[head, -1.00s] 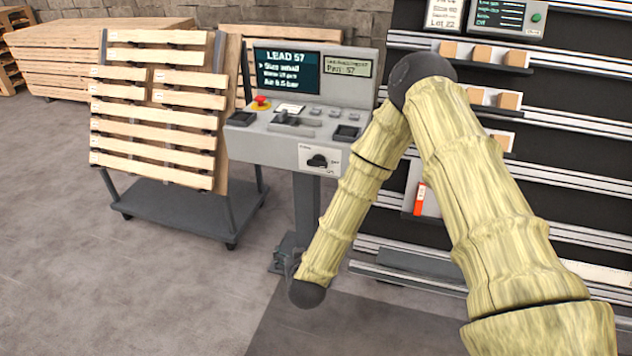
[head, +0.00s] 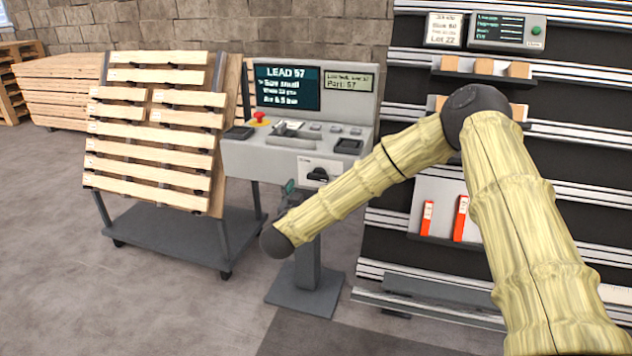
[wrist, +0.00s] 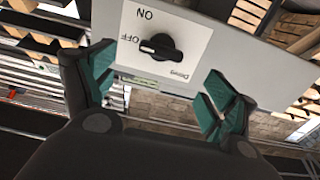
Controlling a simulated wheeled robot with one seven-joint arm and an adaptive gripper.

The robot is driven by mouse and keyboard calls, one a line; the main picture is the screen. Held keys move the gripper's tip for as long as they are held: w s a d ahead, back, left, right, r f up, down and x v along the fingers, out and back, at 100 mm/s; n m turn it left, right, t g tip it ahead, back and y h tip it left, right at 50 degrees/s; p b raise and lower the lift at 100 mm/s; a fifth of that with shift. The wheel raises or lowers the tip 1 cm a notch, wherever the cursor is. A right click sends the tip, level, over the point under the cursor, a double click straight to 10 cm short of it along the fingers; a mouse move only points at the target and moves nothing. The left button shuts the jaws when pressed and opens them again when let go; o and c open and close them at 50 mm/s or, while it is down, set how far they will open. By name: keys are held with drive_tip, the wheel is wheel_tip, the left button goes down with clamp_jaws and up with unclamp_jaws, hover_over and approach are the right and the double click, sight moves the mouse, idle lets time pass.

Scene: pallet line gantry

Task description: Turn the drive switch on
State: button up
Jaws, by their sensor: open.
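The drive switch is a black rotary knob (head: 317,174) on a white plate on the front of the grey console (head: 240,158). In the wrist view the knob (wrist: 158,46) sits on its plate (wrist: 190,32), which appears upside down with the words ON and OFF. The knob's pale mark lies toward OFF. My gripper (wrist: 155,95) is open, its teal fingers apart on either side of the plate, with the knob between them in the picture. The fingers do not appear to touch the knob. In the head view my gripper (head: 289,188) is small and partly hidden behind my arm.
The console carries a screen (head: 287,88) reading LEAD 57, a red emergency button (head: 259,117) and black trays. A cart with wooden slats (head: 150,157) stands at left. A dark rack with shelves (head: 480,75) stands at right. The floor at front left is clear.

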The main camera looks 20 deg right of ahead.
sight(317, 178)
drive_tip(key=x, duration=0.8)
drive_tip(key=c, duration=1)
